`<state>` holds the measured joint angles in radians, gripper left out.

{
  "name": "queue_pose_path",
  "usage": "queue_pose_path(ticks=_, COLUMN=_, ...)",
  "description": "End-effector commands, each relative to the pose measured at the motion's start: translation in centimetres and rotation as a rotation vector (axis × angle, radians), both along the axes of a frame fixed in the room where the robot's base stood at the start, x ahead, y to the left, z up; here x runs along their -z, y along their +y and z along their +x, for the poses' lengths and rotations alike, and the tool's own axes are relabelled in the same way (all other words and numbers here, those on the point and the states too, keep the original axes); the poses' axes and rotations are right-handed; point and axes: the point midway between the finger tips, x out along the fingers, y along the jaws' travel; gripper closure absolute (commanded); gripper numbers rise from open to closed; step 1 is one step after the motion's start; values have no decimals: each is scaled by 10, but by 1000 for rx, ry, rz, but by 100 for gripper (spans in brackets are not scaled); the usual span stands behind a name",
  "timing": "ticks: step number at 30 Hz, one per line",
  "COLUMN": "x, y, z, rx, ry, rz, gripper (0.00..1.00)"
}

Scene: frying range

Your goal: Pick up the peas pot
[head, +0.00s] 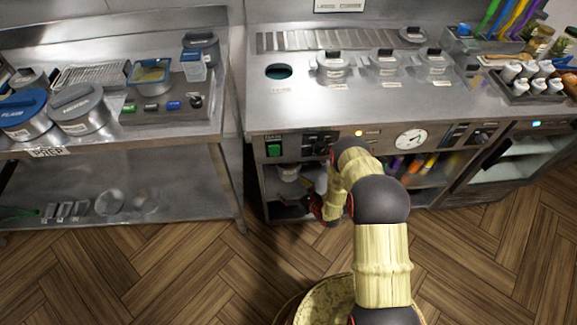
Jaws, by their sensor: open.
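Several lidded metal pots stand in a row on the range top: one pot (334,67) nearest the open round well (279,72), a second (386,65) and a third (431,64) to its right. Their labels are too small to read, so I cannot tell which is the peas pot. My gripper (317,208) is low in front of that shelf space, right of and below this pot. It is open, small and dark in view, and partly hidden by my arm.
A steel side table (60,150) on the left holds large lidded tins, a tray and small containers. A rack of bottles (530,88) stands at the range's right end. The range front (385,142) has switches and a dial. The wooden floor at left is clear.

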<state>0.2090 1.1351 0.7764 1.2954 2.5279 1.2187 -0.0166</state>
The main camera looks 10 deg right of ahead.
Motion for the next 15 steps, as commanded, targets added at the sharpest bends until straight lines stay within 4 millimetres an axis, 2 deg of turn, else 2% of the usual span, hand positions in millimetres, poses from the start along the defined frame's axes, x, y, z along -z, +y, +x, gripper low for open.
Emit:
queue_pose_path(ticks=1, x=-4, y=-13, z=12, rx=53, ry=-20, rz=-2, gripper=6)
queue_pose_path(ticks=3, x=-9, y=-28, z=22, rx=110, ry=-40, rz=-4, gripper=6)
queue_pose_path(ticks=6, x=-11, y=-38, z=27, rx=155, ry=-50, rz=-4, gripper=6)
queue_pose_path(ticks=15, x=-4, y=-33, z=52, rx=158, ry=-61, rz=-3, gripper=6)
